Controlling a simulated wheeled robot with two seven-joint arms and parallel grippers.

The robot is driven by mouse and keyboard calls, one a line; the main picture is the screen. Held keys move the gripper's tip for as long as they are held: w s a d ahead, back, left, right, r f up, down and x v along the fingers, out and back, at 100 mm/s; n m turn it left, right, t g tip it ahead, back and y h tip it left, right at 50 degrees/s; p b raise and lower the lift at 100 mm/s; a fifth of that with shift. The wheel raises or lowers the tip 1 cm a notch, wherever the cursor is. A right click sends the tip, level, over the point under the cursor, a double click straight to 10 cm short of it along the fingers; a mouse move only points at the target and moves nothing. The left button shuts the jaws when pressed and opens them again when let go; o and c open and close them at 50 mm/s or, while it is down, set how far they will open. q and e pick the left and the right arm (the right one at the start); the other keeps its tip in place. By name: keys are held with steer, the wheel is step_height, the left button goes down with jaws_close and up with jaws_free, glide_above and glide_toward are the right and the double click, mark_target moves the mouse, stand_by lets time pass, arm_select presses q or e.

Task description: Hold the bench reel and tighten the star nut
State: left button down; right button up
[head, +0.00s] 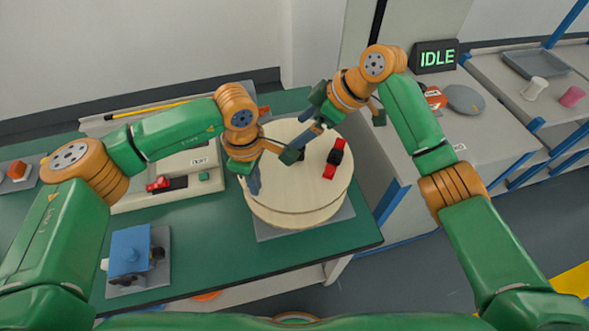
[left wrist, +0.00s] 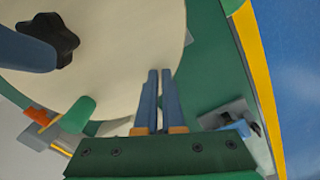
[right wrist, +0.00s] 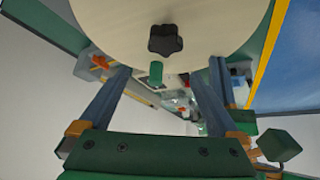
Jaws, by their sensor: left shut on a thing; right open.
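The bench reel (head: 285,201) is a round, pale wooden drum lying flat on a grey plate. My left gripper (head: 253,188) is at its left rim, fingers nearly together; in the left wrist view the fingers (left wrist: 161,72) are shut at the rim of the reel (left wrist: 120,75). The black star nut (right wrist: 166,40) stands out from the reel's face in the right wrist view, and also shows in the left wrist view (left wrist: 62,40). My right gripper (right wrist: 162,72) is open, fingers wide apart, short of the nut. In the head view my grippers mostly hide the nut.
A red and black piece (head: 335,158) lies on the reel's right side. A blue device (head: 130,252) stands on the green bench at front left. A panel with a red-handled part (head: 160,184) lies behind it. A sign reading IDLE (head: 436,57) stands at back right.

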arm_select(q)
steer(key=shift+f, duration=0.1)
arm_select(e)
steer(key=shift+r, duration=1.25)
arm_select(q)
steer(key=shift+r, duration=0.35)
arm_select(e)
steer(key=shift+w+r, duration=0.1)
steer(key=shift+r, duration=0.05)
arm_select(q)
step_height(320, 180, up, 5)
steer(key=p, duration=0.3)
steer(key=shift+w+r, duration=0.15)
steer(key=shift+r, duration=0.05)
arm_select(e)
step_height(320, 180, up, 3)
steer(key=shift+w+f, duration=0.1)
steer(key=shift+f, duration=0.1)
